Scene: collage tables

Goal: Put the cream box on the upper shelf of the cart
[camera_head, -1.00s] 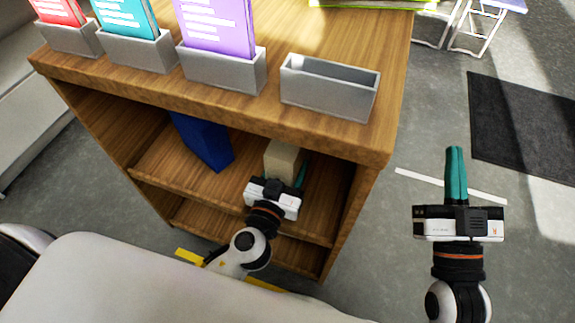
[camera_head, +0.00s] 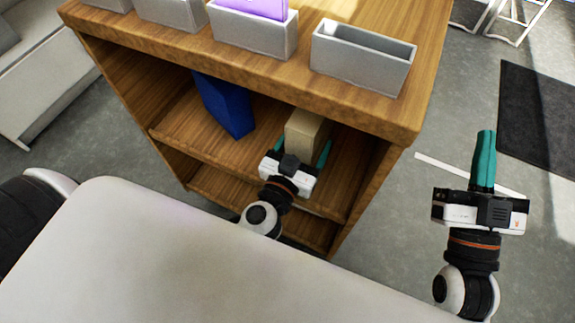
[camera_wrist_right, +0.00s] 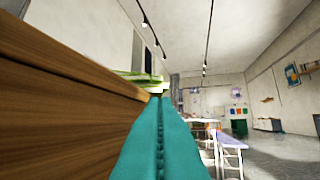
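The cream box (camera_head: 305,135) stands upright on the upper shelf (camera_head: 262,165) of the wooden cart (camera_head: 400,125), under its top board. My left gripper (camera_head: 302,150) is at the shelf's front, with one teal finger on each side of the box and small gaps beside it. It looks open; the box's lower front is hidden behind the gripper body. My right gripper (camera_head: 486,135) is shut and empty, out over the floor right of the cart. Its teal fingers (camera_wrist_right: 160,145) meet in the right wrist view.
A blue box (camera_head: 225,105) leans on the same shelf, left of the cream box. Grey holders line the cart top; the rightmost holder (camera_head: 362,58) is empty, and another holds a purple card (camera_head: 255,8).

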